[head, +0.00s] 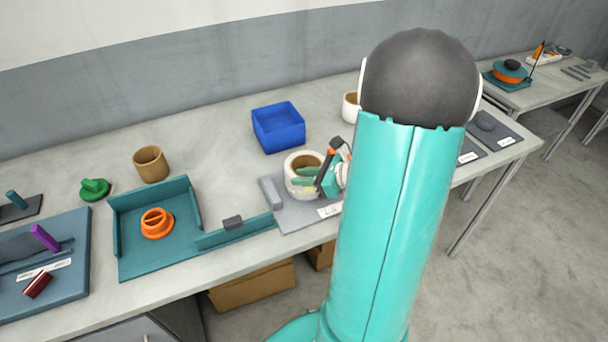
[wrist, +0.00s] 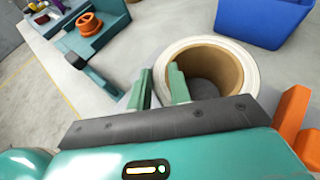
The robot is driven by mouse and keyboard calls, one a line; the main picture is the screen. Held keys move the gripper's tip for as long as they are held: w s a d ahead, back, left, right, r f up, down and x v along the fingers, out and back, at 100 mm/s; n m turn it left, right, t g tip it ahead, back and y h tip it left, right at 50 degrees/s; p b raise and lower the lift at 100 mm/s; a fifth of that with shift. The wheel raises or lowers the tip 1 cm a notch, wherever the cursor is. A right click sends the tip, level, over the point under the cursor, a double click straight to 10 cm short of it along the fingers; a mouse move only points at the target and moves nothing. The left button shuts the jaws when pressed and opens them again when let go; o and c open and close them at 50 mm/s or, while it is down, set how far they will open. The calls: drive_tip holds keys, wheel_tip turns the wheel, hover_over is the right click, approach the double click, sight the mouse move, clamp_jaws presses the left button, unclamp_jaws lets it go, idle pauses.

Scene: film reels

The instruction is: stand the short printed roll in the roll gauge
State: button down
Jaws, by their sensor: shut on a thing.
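A white roll (head: 290,172) with a brown core is at my gripper (head: 318,178), over the grey plate with a white label. In the wrist view, my gripper (wrist: 160,90) is shut on the wall of this roll (wrist: 243,75), one green finger inside the core and the other outside. The roll is upright; I cannot tell whether it touches the plate. A teal walled tray (head: 185,250) to the left, with a low fence and dark block at its right, looks like the roll gauge. I cannot make out print on the roll.
An orange ring-shaped piece (head: 157,223) sits in the teal tray. A blue bin (head: 278,127) stands behind the roll. A brown tube (head: 150,164) and a green knob (head: 95,189) stand at the left. Another white roll (head: 350,106) is partly hidden by my arm.

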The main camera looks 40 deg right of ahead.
drive_tip(key=c, duration=1.6)
unclamp_jaws()
drive_tip(key=shift+o, duration=0.2)
drive_tip(key=shift+f, duration=0.1)
drive_tip(key=v, duration=1.1)
